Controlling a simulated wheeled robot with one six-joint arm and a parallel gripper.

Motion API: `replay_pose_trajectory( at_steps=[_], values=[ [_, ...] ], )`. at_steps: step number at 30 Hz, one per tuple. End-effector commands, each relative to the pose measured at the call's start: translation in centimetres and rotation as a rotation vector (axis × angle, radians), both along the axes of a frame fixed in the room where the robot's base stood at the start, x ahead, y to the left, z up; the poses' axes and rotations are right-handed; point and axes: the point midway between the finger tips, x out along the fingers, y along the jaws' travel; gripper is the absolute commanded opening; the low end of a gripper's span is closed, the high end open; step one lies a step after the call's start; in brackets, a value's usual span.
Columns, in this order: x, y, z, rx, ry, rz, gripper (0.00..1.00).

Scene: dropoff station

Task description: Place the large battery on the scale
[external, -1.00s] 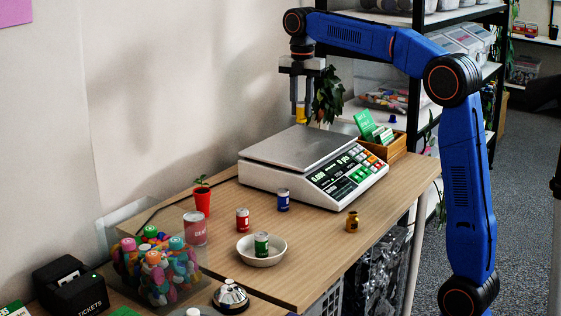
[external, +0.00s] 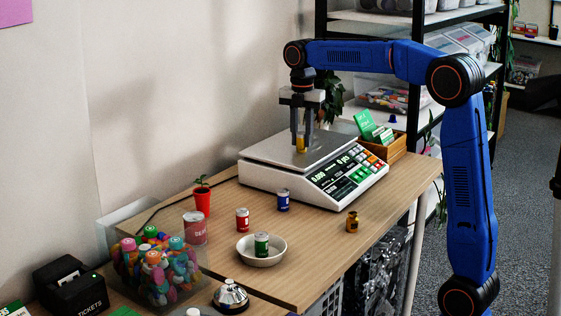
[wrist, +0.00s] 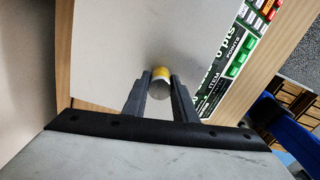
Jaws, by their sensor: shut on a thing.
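A yellow battery (external: 300,143) is between the fingers of my gripper (external: 304,146). My gripper is shut on it and holds it upright, low over the middle of the scale's grey metal plate (external: 270,148). In the wrist view the battery (wrist: 160,80) shows a yellow and white side and a grey end between the fingertips (wrist: 160,88). The scale (wrist: 110,60) lies beyond it. I cannot tell whether the battery touches the plate. The scale's keypad and display face the front right.
Several small cans stand on the table: blue (external: 283,200), red (external: 242,220), and green (external: 261,245) in a white bowl (external: 280,252). A gold battery-like piece (external: 352,222) stands near the right edge. A wooden card box (external: 396,147) stands behind the scale.

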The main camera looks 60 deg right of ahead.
Motion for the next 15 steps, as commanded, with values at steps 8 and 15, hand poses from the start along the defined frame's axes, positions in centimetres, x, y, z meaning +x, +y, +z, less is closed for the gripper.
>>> replay_pose_trajectory(
  at_steps=[8,15],
  values=[
    [0.01,0.0,-0.25,0.0,0.0,0.0,0.39],
    [0.01,0.0,-0.24,0.0,0.0,0.0,0.44]
  ],
)
